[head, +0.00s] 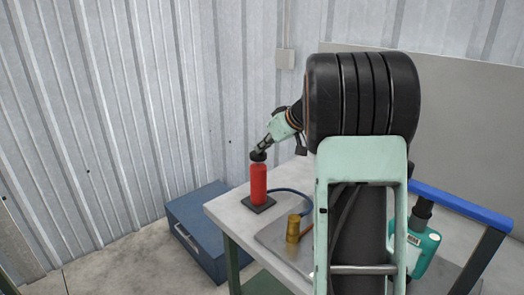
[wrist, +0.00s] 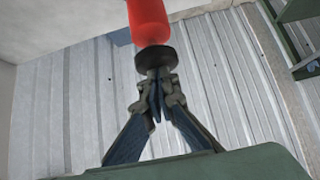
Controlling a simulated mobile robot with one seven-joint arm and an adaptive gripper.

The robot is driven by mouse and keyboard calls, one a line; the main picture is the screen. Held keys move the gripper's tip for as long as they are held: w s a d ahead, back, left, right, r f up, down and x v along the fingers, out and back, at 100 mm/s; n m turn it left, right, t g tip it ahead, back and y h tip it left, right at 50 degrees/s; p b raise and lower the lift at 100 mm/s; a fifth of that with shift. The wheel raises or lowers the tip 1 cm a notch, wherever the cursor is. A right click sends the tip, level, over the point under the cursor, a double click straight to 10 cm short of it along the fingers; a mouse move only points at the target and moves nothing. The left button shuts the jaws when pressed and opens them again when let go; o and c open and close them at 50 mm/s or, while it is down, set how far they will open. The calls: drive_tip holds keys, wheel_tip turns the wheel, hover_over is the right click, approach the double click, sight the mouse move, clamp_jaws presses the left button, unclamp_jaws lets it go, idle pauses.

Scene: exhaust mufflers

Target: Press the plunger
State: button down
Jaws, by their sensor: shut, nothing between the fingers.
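The plunger is a black knob (head: 258,156) on top of an upright red cylinder (head: 258,184) with a dark square base, near the table's left corner. My gripper (head: 262,149) reaches in from the upper right, tilted, with its tips right at the knob. In the wrist view the black knob (wrist: 155,60) and the red cylinder (wrist: 147,20) appear upside down. The fingers of my gripper (wrist: 156,75) are shut and empty, their tips against or very close to the knob's face. I cannot tell whether the knob is pushed down.
The grey table (head: 232,209) carries a brass-coloured piece (head: 293,229) on a metal plate, with a blue hose (head: 290,190) behind. A blue box (head: 195,225) stands on the floor at left. A teal tool (head: 424,245) is at right. Corrugated walls close off the back.

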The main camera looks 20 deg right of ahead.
drive_tip(key=shift+f+b, duration=0.5)
drive_tip(key=shift+f, duration=0.25)
drive_tip(key=shift+s, duration=0.1)
drive_tip(key=v, duration=1.2)
drive_tip(key=shift+r, duration=0.25)
idle(0.4)
